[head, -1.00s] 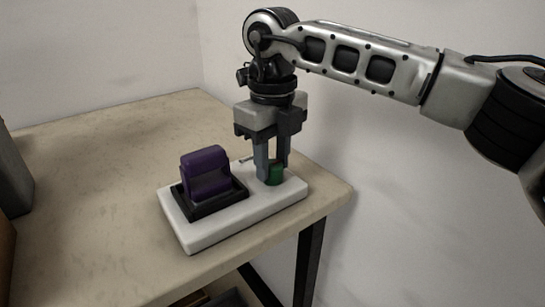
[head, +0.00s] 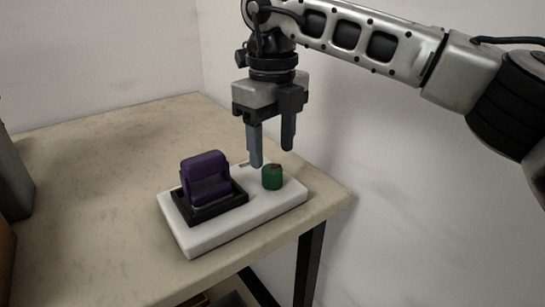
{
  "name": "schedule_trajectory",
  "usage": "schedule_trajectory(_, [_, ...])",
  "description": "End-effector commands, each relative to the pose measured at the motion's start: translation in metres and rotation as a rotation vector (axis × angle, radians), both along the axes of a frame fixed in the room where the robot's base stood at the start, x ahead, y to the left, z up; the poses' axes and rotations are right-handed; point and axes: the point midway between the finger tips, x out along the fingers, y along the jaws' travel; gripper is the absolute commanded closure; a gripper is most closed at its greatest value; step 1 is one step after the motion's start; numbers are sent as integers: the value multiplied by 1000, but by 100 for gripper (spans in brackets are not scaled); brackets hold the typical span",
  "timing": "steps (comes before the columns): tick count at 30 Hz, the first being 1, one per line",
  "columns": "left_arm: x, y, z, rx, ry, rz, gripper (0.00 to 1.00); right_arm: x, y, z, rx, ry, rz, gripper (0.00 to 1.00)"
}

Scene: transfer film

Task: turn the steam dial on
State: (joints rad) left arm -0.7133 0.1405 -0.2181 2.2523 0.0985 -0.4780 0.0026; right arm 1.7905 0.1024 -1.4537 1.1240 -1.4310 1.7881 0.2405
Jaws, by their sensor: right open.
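A green knob, the steam dial (head: 272,178), stands on the right part of a white base plate (head: 222,229). A small reddish mark shows on its top. A purple block-shaped part (head: 205,178) sits in a black square frame (head: 211,208) on the left part of the same plate. My right gripper (head: 272,158) is open and empty, pointing down. Its fingertips are above and behind the dial, apart from it. My left gripper is not in view.
A grey object (head: 12,175) stands at the far left edge. White walls rise behind and to the right.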

Motion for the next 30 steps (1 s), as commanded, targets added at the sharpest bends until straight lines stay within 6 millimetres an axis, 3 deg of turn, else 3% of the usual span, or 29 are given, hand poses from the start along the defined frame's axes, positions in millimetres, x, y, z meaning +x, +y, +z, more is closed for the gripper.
schedule_trajectory(6, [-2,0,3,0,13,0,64,0,0,59,2,-4,-2,46])
schedule_trajectory(15, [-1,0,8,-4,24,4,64,0,0,113,1,-3,-3,46])
schedule_trajectory(30, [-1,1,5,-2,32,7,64,0,0,123,1,-1,-1,46])
